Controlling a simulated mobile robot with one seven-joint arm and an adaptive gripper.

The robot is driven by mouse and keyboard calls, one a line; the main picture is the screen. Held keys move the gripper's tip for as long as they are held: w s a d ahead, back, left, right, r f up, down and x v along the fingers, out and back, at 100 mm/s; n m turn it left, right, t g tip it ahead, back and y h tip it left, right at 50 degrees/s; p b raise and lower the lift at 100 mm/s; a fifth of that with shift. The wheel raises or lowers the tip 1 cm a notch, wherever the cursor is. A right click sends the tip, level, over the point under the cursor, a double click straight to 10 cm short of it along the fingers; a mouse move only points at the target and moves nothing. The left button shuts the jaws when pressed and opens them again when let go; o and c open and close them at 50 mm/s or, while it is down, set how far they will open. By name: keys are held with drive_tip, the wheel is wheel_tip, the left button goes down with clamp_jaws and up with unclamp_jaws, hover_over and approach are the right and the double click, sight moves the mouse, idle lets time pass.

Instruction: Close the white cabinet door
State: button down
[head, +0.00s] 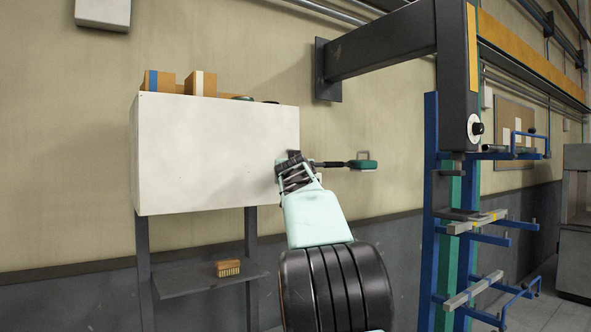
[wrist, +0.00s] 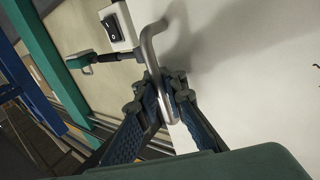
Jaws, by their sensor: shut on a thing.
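My gripper (head: 291,168) is at the door's right edge. In the wrist view my gripper (wrist: 166,98) is shut around a bent grey metal handle (wrist: 151,48), beside the white door surface (wrist: 255,75). The handle is mostly hidden by my gripper in the head view.
A green-handled lever (head: 362,164) sticks out right of the cabinet, near my gripper. A switch box (wrist: 116,27) is close by. A brush (head: 228,268) lies on the shelf below. A blue rack (head: 430,210) stands at right.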

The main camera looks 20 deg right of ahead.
drive_tip(key=shift+w+a+f, duration=0.1)
drive_tip(key=shift+a+f, duration=0.05)
drive_tip(key=shift+f, duration=0.05)
drive_tip(key=c, duration=2.3)
unclamp_jaws()
drive_tip(key=shift+c, duration=0.2)
drive_tip(key=shift+r, duration=0.1)
